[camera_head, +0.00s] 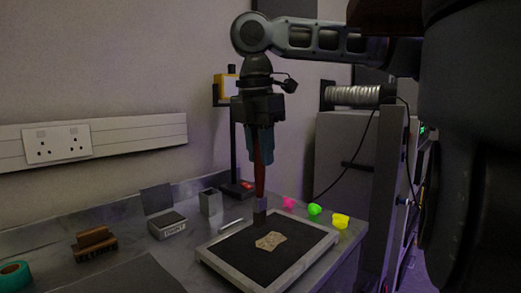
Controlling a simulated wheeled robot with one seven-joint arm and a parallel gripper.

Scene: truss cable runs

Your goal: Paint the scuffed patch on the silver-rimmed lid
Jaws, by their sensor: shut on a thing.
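The silver-rimmed lid (215,265) lies flat on the bench, with a dark top surface inside a pale metal rim. The scuffed patch (270,241) is an irregular beige area near the middle of the dark surface. My gripper (259,155) points down above the far part of the lid. It is shut on a brush with a reddish-brown handle (259,178) and a grey lower end (260,207). The brush hangs nearly upright, its tip by the lid's far side, behind the patch. I cannot tell whether the tip touches the lid.
A dark stand (234,150) rises behind.

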